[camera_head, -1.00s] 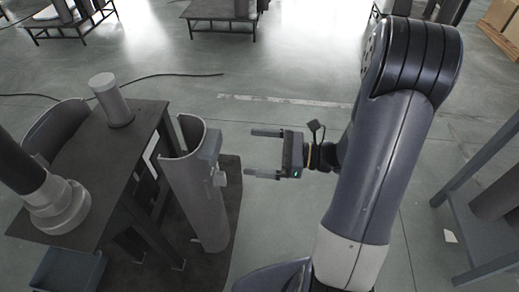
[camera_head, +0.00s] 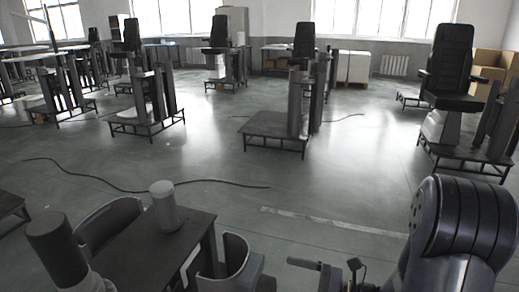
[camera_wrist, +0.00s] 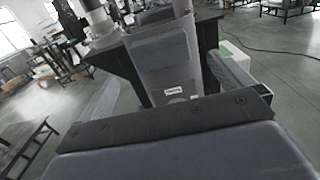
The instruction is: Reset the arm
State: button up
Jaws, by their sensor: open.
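My gripper (camera_head: 316,270) is at the bottom edge of the head view, to the right of the grey half-round lift column (camera_head: 238,262). One finger points left toward the column with a gap between them; the other finger is cut off by the frame. The gripper is open, and nothing shows on the visible finger. My dark arm fills the bottom right corner. In the wrist view, a grey column (camera_wrist: 165,62) with a small white label stands ahead, and its lower part is hidden behind a dark bar and grey surface in the foreground.
A dark table (camera_head: 150,255) with a grey cylinder (camera_head: 166,206) stands at lower left. A black cable (camera_head: 140,189) lies across the floor. Several lift stands and seats, such as a black chair (camera_head: 455,75), stand farther back. The floor between is open.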

aim_at(259, 273)
jog(key=x, duration=1)
jog(key=shift+d, duration=0.1)
jog(key=shift+p, duration=0.3)
